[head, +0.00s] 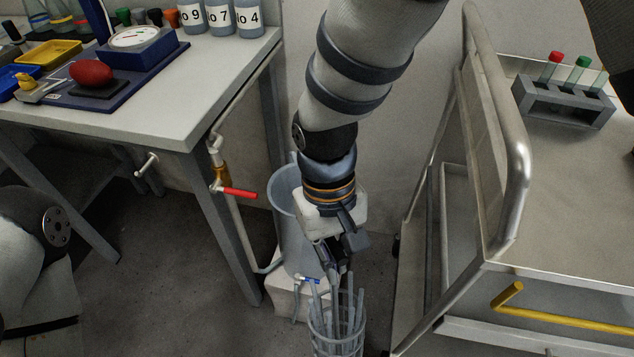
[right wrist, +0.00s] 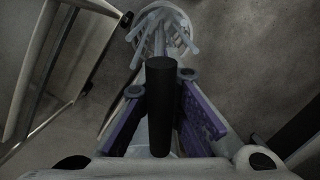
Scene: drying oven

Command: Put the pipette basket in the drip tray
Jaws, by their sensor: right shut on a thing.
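The pipette basket (head: 322,345) is a grey, see-through round basket with several pipettes standing in it, at the bottom centre of the head view. Its round end and the pipettes (right wrist: 163,28) show at the top of the right wrist view. My right gripper (head: 337,262) points down just above the pipettes. In the right wrist view its purple-padded fingers (right wrist: 160,84) are shut around a dark upright bar, which seems to be the basket's handle. I cannot make out a drip tray in either view. My left gripper is out of view.
A tall grey jar (head: 292,235) stands behind the basket, beside a red-handled tap (head: 238,193). A bench (head: 160,115) with labware is on the left. A steel cart (head: 570,200) with a tube rack (head: 562,103) is on the right. Bare floor shows between the furniture.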

